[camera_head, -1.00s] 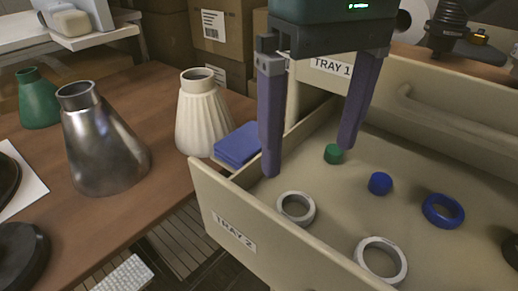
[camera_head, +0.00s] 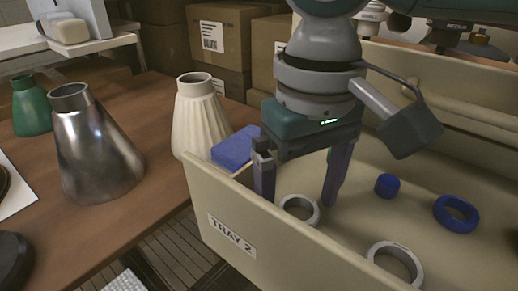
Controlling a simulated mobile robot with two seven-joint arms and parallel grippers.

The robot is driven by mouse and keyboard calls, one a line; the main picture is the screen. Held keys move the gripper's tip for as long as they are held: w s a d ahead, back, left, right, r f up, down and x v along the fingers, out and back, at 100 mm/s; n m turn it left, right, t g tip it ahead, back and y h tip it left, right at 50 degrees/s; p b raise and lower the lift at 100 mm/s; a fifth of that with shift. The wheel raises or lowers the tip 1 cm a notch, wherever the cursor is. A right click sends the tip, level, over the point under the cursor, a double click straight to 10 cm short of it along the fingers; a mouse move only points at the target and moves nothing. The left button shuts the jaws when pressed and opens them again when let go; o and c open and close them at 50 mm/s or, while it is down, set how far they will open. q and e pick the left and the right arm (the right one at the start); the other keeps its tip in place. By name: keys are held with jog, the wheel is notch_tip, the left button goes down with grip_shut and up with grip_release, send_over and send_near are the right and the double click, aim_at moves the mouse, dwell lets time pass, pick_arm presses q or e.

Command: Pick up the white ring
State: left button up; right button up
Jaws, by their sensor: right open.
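Two pale white-grey rings lie flat in the tray labelled TRAY 2 (camera_head: 222,200). One white ring (camera_head: 316,212) is close to the tray's near wall, and another white ring (camera_head: 413,263) lies further right, nearer the camera. My right gripper (camera_head: 298,199) points down into the tray with its two purple fingers apart and empty. Its fingers appear on either side of the first ring, slightly behind it. The left fingertip is hidden behind the tray's near wall. I cannot tell whether a finger touches the ring. My left gripper is not in view.
A blue ring (camera_head: 456,213) and a blue cap (camera_head: 387,185) lie to the right in the tray. A cream fluted shade (camera_head: 197,115), a metal shade (camera_head: 92,150) and a green shade (camera_head: 30,106) stand on the wooden table.

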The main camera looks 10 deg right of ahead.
jog(key=c, duration=1.4)
jog(key=shift+r, duration=0.15)
jog(key=s+d+r+m+p, duration=0.1)
jog(key=s+d+r+p, duration=0.1)
jog(key=r+p, duration=1.8)
jog(key=s+d+r+p, duration=0.2)
jog(key=s+r+p, duration=0.1)
jog(key=r+p, duration=1.8)
jog(key=s+d+r+m+p, duration=0.1)
jog(key=s+d+r+p, duration=0.1)
jog(key=r+p, duration=1.8)
notch_tip(320, 180, up, 15)
jog(key=shift+s+d+m+p, duration=0.2)
jog(key=shift+s+m+p, duration=0.15)
jog(key=shift+s, duration=0.2)
